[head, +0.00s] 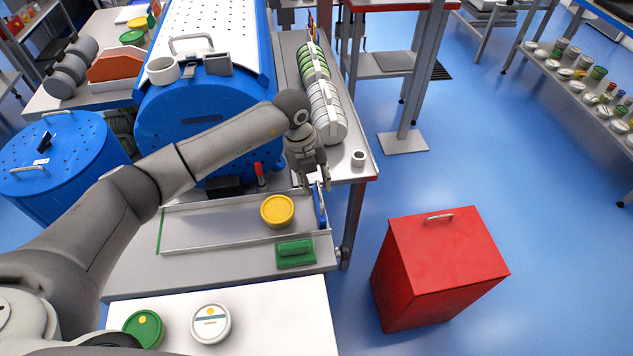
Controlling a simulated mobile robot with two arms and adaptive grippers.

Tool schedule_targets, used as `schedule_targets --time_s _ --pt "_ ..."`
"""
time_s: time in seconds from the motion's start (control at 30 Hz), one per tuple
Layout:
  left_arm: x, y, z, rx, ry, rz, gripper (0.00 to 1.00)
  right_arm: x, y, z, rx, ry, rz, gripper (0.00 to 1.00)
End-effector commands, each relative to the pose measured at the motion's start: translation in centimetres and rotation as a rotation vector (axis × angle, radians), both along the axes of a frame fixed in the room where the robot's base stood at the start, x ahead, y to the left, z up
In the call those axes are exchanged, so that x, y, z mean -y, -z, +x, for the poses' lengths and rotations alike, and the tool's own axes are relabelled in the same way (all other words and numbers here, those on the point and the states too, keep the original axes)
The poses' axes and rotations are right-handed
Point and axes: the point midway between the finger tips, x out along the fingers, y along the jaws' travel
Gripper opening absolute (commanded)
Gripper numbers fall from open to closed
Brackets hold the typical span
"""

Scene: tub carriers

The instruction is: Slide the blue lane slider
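The blue lane slider (320,208) is a thin upright blue plate at the right end of a shallow grey lane (205,238) in the head view. A round yellow tub (277,210) sits in the lane just left of the slider. My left gripper (316,184) points down at the slider's top edge, with its fingers apart. The slider's upper end is near the fingertips, and I cannot tell whether they touch it. My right gripper is not in view.
A green block (295,253) lies in front of the lane. Green (144,328) and white (210,323) tubs stand on the white surface nearer me. A blue drum machine (205,120) stands behind the lane. A red bin (440,265) stands on the floor at right.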

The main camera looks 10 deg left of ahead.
Motion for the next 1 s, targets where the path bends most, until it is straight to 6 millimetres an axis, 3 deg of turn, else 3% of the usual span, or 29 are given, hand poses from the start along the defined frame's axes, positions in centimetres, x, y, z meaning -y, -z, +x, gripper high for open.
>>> schedule_targets --time_s 0.2,0.57,0.8,1.0 --pt "0.5 2.5 0.2 -0.001 0.0 0.0 0.32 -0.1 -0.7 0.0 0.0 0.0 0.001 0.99" --pt "0.6 3.2 0.2 0.0 0.001 0.0 0.32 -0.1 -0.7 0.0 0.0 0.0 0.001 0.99" --pt "0.6 3.1 0.2 0.001 0.001 -0.001 0.02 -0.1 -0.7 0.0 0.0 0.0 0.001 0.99" --pt "0.6 3.1 0.2 0.001 0.001 -0.001 0.0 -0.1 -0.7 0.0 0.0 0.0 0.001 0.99"
